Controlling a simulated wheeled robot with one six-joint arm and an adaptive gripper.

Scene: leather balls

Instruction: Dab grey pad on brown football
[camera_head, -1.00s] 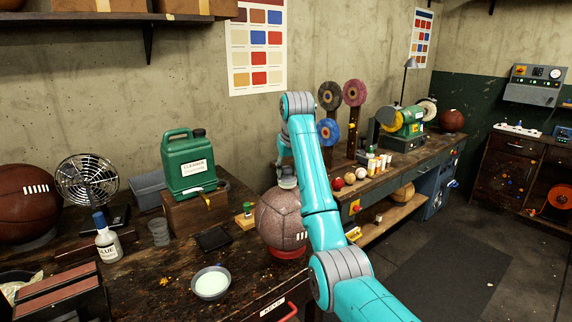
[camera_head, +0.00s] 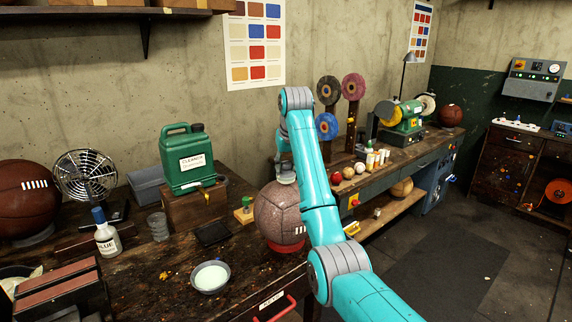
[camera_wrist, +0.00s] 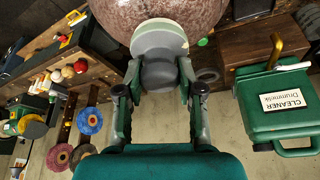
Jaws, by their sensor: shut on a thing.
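The brown football (camera_head: 279,217), speckled greyish brown with white laces, sits on a red ring stand (camera_head: 285,247) at the bench's right part. My gripper (camera_wrist: 160,88) is shut on the grey pad (camera_wrist: 158,40), a round pale disc with a darker grey grip. The pad's face meets the football's edge in the wrist view and appears to touch it. In the head view my gripper (camera_head: 286,172) is at the ball's top, partly behind my arm, and the pad is small there.
A green cleaner jug (camera_head: 187,160) stands on a wooden block left of the football. A bowl of pale liquid (camera_head: 210,277), a glue bottle (camera_head: 106,235) and a dark fan (camera_head: 86,175) are on the bench. Another laced ball (camera_head: 22,200) sits far left.

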